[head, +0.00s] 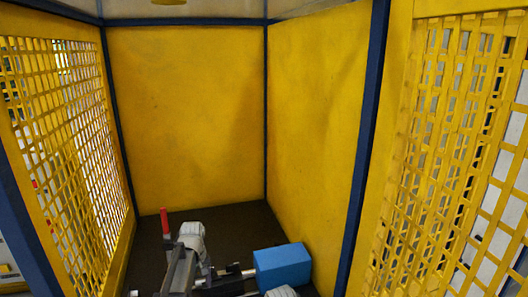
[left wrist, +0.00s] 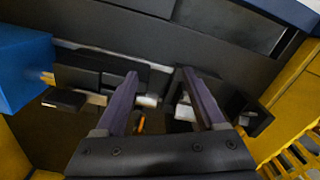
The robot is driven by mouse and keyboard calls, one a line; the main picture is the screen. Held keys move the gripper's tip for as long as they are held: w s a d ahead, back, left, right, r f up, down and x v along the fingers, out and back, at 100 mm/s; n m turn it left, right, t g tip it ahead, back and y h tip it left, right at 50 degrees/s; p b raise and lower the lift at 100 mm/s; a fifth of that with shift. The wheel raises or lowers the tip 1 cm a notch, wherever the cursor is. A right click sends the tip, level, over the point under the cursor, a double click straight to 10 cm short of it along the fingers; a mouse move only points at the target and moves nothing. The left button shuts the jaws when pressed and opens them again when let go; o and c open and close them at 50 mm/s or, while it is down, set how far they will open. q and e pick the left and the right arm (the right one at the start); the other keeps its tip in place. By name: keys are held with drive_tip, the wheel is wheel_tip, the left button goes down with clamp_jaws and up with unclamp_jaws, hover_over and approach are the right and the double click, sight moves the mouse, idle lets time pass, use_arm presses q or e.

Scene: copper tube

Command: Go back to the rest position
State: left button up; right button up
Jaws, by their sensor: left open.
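My left gripper (left wrist: 159,71) shows in the left wrist view. Its two dark purple fingers stand apart, and no object is clamped between them. Beyond the fingers is a dark machine fixture (left wrist: 100,72) with black and pale metal blocks. A small orange piece (left wrist: 140,122) shows low between the fingers; I cannot tell what it is. I cannot clearly pick out either gripper in the head view. My right gripper is not in view.
Yellow panels (head: 190,120) with blue posts (head: 366,140) enclose the space. Yellow mesh walls (head: 75,130) flank it. Dark floor behind the machine looks clear.

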use_arm(q)
drive_tip(key=s+d+f+m+b, duration=0.3)
drive_tip(key=s+d+m, duration=0.2)
drive_tip(key=s, duration=0.6)
drive_tip(key=s+d+f+m+y+b, duration=0.1)
drive_tip(key=s+d+f+m+b, duration=0.2)
drive_tip(key=s+d+m, duration=0.3)
drive_tip(key=s+d, duration=0.4)
drive_tip(key=s, duration=0.2)
drive_tip(key=shift+s+d+f, duration=0.25)
drive_tip(key=shift+d+f, duration=0.05)
drive_tip(key=shift+f, duration=0.05)
